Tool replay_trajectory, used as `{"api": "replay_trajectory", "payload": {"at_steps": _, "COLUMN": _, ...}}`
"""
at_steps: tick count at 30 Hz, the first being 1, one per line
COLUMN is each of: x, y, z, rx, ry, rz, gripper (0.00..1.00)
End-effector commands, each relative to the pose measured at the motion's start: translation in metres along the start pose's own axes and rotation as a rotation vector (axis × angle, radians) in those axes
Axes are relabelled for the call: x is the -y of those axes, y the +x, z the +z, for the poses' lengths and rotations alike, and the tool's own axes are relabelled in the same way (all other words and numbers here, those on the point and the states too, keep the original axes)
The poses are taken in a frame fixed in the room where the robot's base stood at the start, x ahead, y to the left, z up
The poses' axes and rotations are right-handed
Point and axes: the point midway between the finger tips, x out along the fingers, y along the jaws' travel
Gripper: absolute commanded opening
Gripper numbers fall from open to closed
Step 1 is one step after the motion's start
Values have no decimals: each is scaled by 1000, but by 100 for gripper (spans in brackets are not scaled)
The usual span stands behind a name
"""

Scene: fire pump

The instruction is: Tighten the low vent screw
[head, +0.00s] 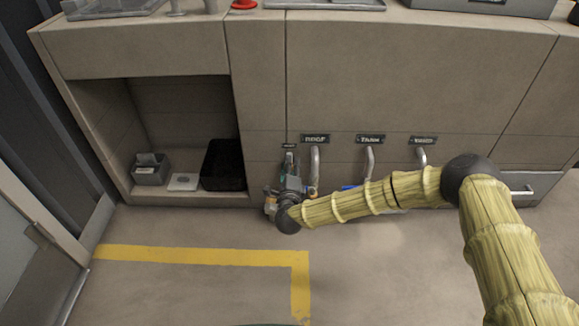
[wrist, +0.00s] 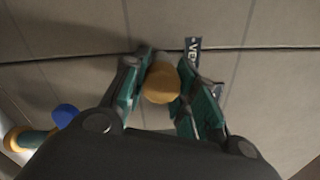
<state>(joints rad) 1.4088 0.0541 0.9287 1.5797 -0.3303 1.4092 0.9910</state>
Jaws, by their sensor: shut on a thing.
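The low vent screw shows in the wrist view as a rounded brass-coloured knob (wrist: 162,82). It sits between the two green-padded fingers of my gripper (wrist: 160,88), which are shut on it. A dark label reading "VE…" (wrist: 192,55) is on the panel just beside the right finger; the rest of its text is hidden. In the head view my gripper (head: 288,192) is low at the cabinet front, left of the ROOF pipe. The screw itself is hard to make out there behind my wrist.
Pipes labelled ROOF (head: 315,165) and TANK (head: 369,160), plus a third pipe (head: 422,156), stand to the right. A blue part (wrist: 65,115) lies left of my gripper in the wrist view. An open recess holds a black box (head: 223,165) and a grey bin (head: 151,170). The floor in front is clear.

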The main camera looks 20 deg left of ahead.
Motion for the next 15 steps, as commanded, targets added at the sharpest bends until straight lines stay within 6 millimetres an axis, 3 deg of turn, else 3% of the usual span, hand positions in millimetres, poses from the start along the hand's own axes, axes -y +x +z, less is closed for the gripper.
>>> {"api": "replay_trajectory", "payload": {"at_steps": 15, "x": -4, "y": -2, "z": 1, "rx": 1, "ry": 274, "rz": 4, "gripper": 4}}
